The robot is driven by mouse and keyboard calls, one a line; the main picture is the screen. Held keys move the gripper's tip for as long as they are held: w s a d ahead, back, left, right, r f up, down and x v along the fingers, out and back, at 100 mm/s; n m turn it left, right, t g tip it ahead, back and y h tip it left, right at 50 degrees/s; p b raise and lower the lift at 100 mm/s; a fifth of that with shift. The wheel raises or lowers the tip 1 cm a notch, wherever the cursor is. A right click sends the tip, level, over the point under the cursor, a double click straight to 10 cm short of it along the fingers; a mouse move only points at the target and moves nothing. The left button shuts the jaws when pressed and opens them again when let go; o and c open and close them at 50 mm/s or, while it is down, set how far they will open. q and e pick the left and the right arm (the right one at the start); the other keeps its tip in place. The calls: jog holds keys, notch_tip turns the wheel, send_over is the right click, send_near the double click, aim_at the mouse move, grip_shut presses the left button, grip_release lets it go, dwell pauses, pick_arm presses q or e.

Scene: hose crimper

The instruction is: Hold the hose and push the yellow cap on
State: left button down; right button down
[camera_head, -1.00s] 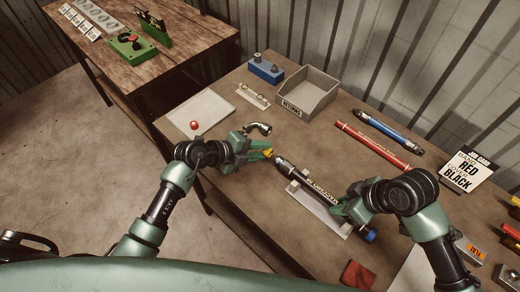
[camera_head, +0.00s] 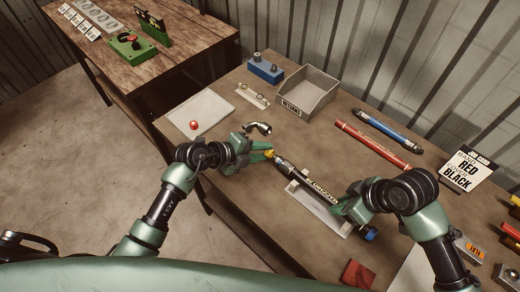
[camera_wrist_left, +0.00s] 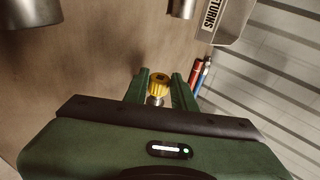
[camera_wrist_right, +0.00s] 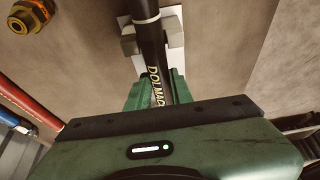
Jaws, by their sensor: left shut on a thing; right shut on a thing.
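The black hose (camera_head: 320,188) with pale lettering lies across a pale holder (camera_head: 332,222) on the bench. A metal ferrule (camera_head: 285,167) is at its left end and a blue piece (camera_head: 371,234) is near its right end. My right gripper (camera_head: 338,207) is shut on the hose, which also shows between its fingers in the right wrist view (camera_wrist_right: 154,60). My left gripper (camera_head: 262,153) is shut on the yellow cap (camera_head: 269,153), also seen in the left wrist view (camera_wrist_left: 158,84). The cap is at the hose's metal end; I cannot tell whether they touch.
A grey returns bin (camera_head: 304,91), a blue block (camera_head: 266,68) and a bent metal fitting (camera_head: 258,128) are behind the grippers. Red (camera_head: 373,145) and blue (camera_head: 387,128) hoses lie at the back. A job card (camera_head: 468,171) stands right. A red block (camera_head: 358,274) is in front.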

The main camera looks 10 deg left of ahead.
pick_arm(q)
jog(key=shift+s+d, duration=0.5)
jog(key=shift+d, duration=0.25)
jog(key=shift+s+d, duration=0.2)
jog(key=shift+d, duration=0.05)
jog(key=c, duration=1.1)
grip_release()
jog(key=shift+a+r, duration=0.1)
jog(key=shift+a, duration=0.1)
jog(key=v, duration=1.1)
jog(key=shift+s+a+r, duration=0.1)
jog(key=shift+s+r, duration=0.1)
jog(key=shift+s, duration=0.05)
